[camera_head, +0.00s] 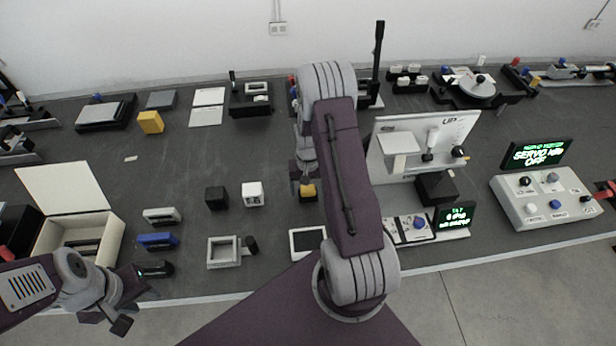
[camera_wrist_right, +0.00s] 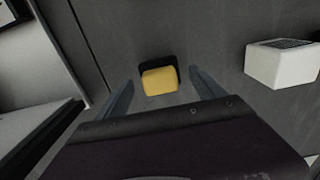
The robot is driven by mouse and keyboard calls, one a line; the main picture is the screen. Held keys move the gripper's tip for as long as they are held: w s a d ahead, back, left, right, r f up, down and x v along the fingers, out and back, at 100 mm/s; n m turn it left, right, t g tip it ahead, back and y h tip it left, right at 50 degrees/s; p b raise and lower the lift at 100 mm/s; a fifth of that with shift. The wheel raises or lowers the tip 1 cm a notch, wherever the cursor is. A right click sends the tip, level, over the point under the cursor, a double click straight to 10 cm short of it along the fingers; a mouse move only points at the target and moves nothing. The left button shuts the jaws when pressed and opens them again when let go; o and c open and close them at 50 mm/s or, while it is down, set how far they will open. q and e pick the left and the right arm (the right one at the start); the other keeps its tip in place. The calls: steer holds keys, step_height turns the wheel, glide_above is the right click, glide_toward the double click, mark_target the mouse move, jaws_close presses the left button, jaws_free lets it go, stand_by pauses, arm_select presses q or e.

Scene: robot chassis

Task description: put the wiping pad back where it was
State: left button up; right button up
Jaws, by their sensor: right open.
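A small yellow-and-black block (camera_wrist_right: 160,81), which looks like the wiping pad, lies on the dark bench. In the head view its yellow part (camera_head: 307,191) shows just below my right gripper (camera_head: 303,178), partly hidden by the arm. In the right wrist view my right gripper (camera_wrist_right: 157,90) is open, one finger on each side of the block, with gaps on both sides. My left gripper (camera_head: 125,303) is low at the front left, by the bench's front edge; its jaws are not clear.
A white block (camera_head: 252,194) and a black block (camera_head: 216,198) stand left of the pad. A grey square frame (camera_head: 224,252) and a white-rimmed tray (camera_head: 307,242) lie in front. A white panel stand (camera_head: 420,145) rises close on the right. Another yellow block (camera_head: 150,122) sits farther back left.

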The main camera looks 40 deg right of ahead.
mark_target(308, 188)
step_height(308, 188, up, 10)
steer(key=shift+f, duration=0.2)
steer(key=s+a+r+n, duration=0.2)
steer(key=s+a, duration=0.3)
steer(key=a, duration=0.2)
steer(key=s+a+r+n+t, duration=0.1)
steer(key=s+a+r+n, duration=0.2)
steer(key=s+a, duration=0.2)
steer(key=a, duration=0.3)
steer(key=shift+s+r+n, duration=0.15)
steer(key=shift+r+n, duration=0.15)
